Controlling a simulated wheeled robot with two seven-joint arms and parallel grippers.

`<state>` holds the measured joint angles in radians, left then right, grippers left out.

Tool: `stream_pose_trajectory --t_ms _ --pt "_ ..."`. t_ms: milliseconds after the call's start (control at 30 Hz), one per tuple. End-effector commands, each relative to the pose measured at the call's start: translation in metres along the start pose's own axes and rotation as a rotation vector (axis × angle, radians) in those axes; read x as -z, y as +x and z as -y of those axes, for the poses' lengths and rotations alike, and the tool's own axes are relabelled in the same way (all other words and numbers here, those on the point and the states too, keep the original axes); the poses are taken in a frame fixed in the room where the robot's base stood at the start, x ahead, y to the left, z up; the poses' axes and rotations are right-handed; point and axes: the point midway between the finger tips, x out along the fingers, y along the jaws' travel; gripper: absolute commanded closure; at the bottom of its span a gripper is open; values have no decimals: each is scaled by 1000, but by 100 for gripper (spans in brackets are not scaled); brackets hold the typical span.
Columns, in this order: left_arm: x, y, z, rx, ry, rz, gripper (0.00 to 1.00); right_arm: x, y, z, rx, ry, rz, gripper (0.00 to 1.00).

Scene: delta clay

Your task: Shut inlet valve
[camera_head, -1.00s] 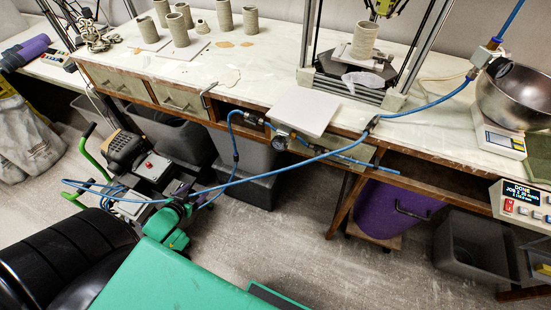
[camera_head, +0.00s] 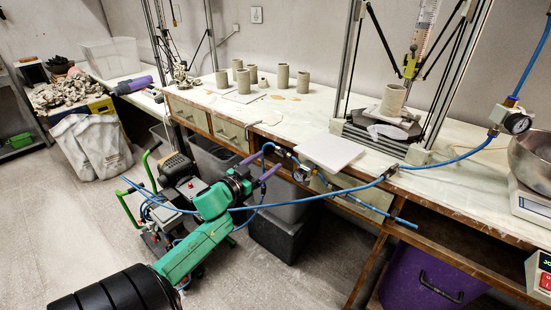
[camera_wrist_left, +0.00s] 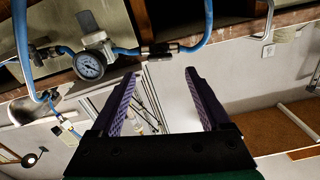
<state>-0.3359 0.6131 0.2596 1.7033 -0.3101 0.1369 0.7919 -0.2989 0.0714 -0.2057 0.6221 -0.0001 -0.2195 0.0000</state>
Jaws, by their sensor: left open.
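A pressure regulator with a round gauge (camera_head: 300,175) hangs below the bench's front edge, with its gauge also in the left wrist view (camera_wrist_left: 88,66). A dark inline fitting that looks like a valve (camera_head: 280,153) joins the blue hose beside it; it shows in the wrist view (camera_wrist_left: 162,50) too. I cannot make out its lever position. My left gripper (camera_head: 264,164) is open, its purple fingers pointing toward this fitting; in the wrist view the fingers (camera_wrist_left: 160,78) are apart with nothing between them, and the fitting lies beyond their tips. My right gripper is out of view.
Blue hose (camera_head: 345,191) loops in front of the bench and past my left arm. A second gauge (camera_head: 517,123) stands at the right. Clay cylinders (camera_head: 282,77) and a white board (camera_head: 328,150) sit on the bench. A compressor (camera_head: 175,170) and dark bins (camera_head: 285,232) are below.

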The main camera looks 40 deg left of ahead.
Motion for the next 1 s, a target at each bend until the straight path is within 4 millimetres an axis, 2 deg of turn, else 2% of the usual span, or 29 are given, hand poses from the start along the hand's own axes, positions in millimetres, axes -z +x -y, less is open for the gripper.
stream_pose_trajectory --t_ms 100,200,300,533,567,600,733,767,1000 --pt "0 27 1 2 1 -1 20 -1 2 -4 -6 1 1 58" --pt "-1 41 0 2 -1 0 20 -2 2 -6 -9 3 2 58" --pt "-1 48 0 2 -1 1 20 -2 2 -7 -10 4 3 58" --pt "-1 49 0 1 -1 3 20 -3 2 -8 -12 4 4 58" --pt "-1 49 0 1 -1 3 28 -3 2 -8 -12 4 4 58" --pt "-1 49 0 1 -1 3 43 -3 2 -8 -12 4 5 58" --pt "-1 48 0 1 -1 3 93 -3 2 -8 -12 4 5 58" --pt "-1 48 0 1 -1 3 100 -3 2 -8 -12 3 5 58" --pt "-1 48 0 -2 12 3 100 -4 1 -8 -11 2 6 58"
